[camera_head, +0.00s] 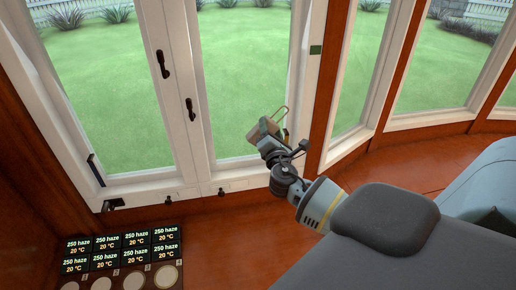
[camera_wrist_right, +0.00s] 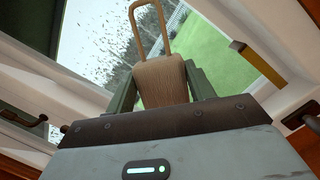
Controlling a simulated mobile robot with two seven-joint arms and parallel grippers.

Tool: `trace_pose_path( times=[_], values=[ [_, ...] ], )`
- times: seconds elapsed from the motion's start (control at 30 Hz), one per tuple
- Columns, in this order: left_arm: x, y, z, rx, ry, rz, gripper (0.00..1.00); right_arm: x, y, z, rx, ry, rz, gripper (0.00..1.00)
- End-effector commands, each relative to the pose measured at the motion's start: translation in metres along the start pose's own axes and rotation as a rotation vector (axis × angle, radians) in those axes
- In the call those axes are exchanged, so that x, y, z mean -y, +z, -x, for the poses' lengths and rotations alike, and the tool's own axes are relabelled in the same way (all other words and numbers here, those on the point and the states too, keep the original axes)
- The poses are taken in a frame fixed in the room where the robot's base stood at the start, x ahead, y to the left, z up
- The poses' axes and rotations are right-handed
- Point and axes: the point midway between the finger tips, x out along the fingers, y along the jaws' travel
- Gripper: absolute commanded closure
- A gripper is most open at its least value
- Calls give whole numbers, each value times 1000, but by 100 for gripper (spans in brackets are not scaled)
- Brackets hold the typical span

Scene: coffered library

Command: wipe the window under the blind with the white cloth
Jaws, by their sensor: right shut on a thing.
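My right gripper (camera_head: 268,130) is in front of the lower right part of a white-framed window (camera_head: 240,85). It is shut on a tan, ribbed block with a thin loop (camera_wrist_right: 160,80), held between its green fingers in the right wrist view. The block also shows in the head view (camera_head: 256,132); I cannot tell if it touches the glass. Dark specks cover part of the pane (camera_wrist_right: 105,45) in the wrist view. A dark panel (camera_wrist_right: 40,35) there may be the blind. I see no white cloth. My left gripper is out of view.
Black handles (camera_head: 163,64) and latches stick out from the window frame. A sill and red-brown wood (camera_head: 220,235) lie below. A panel of dark labels (camera_head: 120,250) with round discs stands at the lower left. More windows (camera_head: 440,70) continue to the right.

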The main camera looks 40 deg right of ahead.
Motion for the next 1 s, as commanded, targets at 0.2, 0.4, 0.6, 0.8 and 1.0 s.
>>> trace_pose_path(
  times=[0.2,0.4,0.6,0.8,1.0],
  values=[
    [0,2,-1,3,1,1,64,11,15,-22,39,-37,9,92],
    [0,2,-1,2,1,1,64,12,17,-25,44,-43,10,92],
    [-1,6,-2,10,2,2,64,13,15,-30,43,-43,11,92],
    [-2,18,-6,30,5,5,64,15,10,-47,41,-43,12,92],
    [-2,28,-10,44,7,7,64,17,7,-66,41,-45,12,92]
  ],
)
